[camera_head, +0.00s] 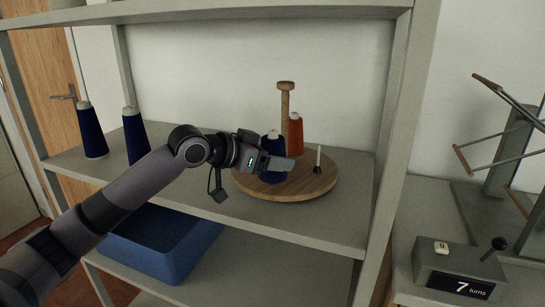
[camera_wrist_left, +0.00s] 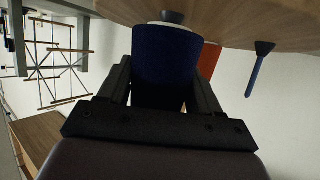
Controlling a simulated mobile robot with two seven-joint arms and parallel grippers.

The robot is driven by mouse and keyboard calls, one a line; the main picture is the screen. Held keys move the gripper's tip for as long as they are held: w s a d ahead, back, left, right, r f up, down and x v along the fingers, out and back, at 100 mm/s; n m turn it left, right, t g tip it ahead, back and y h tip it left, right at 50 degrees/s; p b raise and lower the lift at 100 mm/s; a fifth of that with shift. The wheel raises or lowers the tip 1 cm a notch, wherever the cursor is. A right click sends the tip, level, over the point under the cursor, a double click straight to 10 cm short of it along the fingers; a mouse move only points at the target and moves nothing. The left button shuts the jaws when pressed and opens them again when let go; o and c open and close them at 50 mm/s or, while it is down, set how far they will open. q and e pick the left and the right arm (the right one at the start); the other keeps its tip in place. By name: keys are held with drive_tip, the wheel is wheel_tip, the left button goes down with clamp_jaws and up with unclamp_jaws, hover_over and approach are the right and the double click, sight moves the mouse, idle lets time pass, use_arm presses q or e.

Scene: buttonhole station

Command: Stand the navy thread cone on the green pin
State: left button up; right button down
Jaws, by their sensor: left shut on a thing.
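My left gripper (camera_head: 276,162) is shut on a navy thread cone (camera_head: 272,146), which is upright over the front left of a round wooden board (camera_head: 322,184). In the left wrist view, upside down, the navy cone (camera_wrist_left: 166,65) is between the fingers. A dark round base (camera_wrist_left: 172,17) shows at the cone's lower end; I cannot tell whether the cone rests on it or is slightly above. A cream pin with a dark foot (camera_head: 318,160) stands to the right. A blue pin (camera_wrist_left: 257,70) shows in the left wrist view. No green shows on any pin. My right gripper is out of view.
An orange-red cone (camera_head: 296,135) stands just behind the navy one, near a wooden post (camera_head: 286,98). Two more navy cones (camera_head: 91,132) (camera_head: 135,138) stand at the shelf's left. A blue bin (camera_head: 160,245) is below. A shelf upright (camera_head: 392,140) bounds the right.

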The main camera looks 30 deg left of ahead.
use_arm(q)
drive_tip(key=shift+f, duration=0.45)
idle(0.3)
drive_tip(key=o, duration=1.2)
drive_tip(key=shift+s+a+r, duration=0.1)
drive_tip(key=shift+s+a, duration=0.05)
drive_tip(key=shift+s, duration=0.2)
drive_tip(key=shift+b+v, duration=1)
drive_tip(key=shift+v, duration=2.2)
drive_tip(key=shift+s, duration=0.1)
